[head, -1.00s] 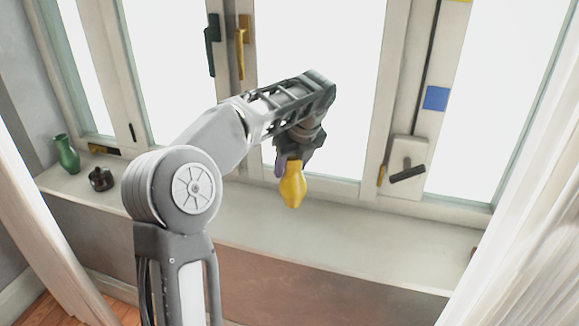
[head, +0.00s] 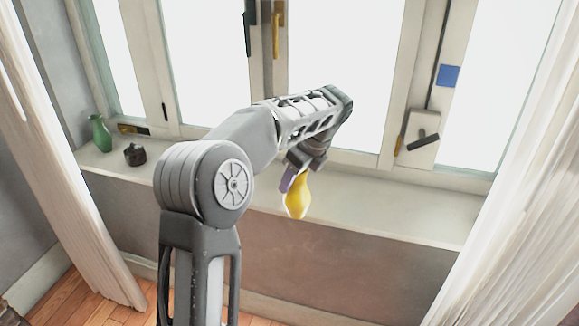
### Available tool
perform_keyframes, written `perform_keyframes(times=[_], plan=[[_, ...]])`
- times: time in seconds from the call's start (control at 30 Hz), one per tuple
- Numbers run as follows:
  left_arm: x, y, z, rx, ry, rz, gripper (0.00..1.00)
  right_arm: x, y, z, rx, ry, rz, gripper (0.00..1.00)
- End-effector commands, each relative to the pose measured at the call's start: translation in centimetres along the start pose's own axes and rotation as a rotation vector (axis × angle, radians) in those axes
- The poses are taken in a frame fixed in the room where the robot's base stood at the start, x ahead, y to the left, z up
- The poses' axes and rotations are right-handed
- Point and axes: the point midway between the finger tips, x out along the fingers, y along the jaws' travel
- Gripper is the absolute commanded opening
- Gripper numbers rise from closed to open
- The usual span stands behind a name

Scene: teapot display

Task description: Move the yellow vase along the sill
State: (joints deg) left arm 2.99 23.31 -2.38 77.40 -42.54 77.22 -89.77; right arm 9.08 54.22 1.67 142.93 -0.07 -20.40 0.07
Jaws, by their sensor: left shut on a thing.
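The yellow vase (head: 298,198) hangs below my left gripper (head: 291,179) in the middle of the head view. The left gripper points down and is shut on the vase's upper part; a purple finger shows at the vase's left side. The vase looks roughly upright. Its lower end overlaps the front edge of the pale window sill (head: 390,207); I cannot tell whether it touches the sill. My right gripper is not in view.
A green vase (head: 100,133) and a small dark pot (head: 134,155) stand at the sill's left end. The sill right of the yellow vase is clear. Window handles (head: 423,138) stick out behind it. White curtains (head: 65,160) hang at both sides.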

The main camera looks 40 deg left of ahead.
Motion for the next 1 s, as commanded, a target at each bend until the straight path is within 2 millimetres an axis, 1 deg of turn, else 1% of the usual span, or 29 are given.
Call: perform_keyframes(times=[0.03, 0.07, 0.17, 0.27, 0.37, 0.4, 0.47, 0.5, 0.6, 0.7, 0.8, 0.9, 1.0], plan=[[0.2, 0.0, -1.0, -0.044, -0.001, 0.02, 0.0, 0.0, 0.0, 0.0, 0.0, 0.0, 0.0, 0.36], [0.5, 0.1, -1.4, -0.076, -0.002, 0.033, 0.0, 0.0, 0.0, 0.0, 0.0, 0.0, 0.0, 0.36], [1.3, 0.5, -3.6, -0.204, -0.002, 0.088, 0.0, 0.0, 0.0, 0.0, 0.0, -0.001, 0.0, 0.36], [2.3, 1.2, -6.3, -0.347, -0.003, 0.15, 0.0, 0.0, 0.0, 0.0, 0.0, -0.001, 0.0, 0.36], [3.3, 2.2, -10.0, -0.496, -0.002, 0.214, 0.0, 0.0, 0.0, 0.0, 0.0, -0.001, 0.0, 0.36], [3.7, 2.7, -11.8, -0.551, -0.001, 0.238, 0.0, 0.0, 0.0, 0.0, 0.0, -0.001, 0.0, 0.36], [4.3, 3.5, -14.6, -0.616, -0.001, 0.267, 0.0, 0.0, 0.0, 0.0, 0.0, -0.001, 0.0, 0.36], [4.5, 4.0, -16.4, -0.645, 0.0, 0.278, 0.0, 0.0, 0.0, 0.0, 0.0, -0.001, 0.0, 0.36], [4.5, 5.1, -20.4, -0.674, 0.001, 0.286, 0.0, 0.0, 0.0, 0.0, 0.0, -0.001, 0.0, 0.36], [4.0, 5.7, -23.3, -0.655, 0.0, 0.275, 0.0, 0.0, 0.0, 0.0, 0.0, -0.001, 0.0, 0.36], [3.7, 5.9, -24.8, -0.635, 0.001, 0.264, 0.0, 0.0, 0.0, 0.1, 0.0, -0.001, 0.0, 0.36], [3.6, 6.0, -25.2, -0.629, 0.001, 0.261, 0.0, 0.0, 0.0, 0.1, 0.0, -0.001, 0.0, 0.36], [3.6, 6.0, -25.1, -0.629, 0.001, 0.261, 0.0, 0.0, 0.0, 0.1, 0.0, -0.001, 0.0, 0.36]])
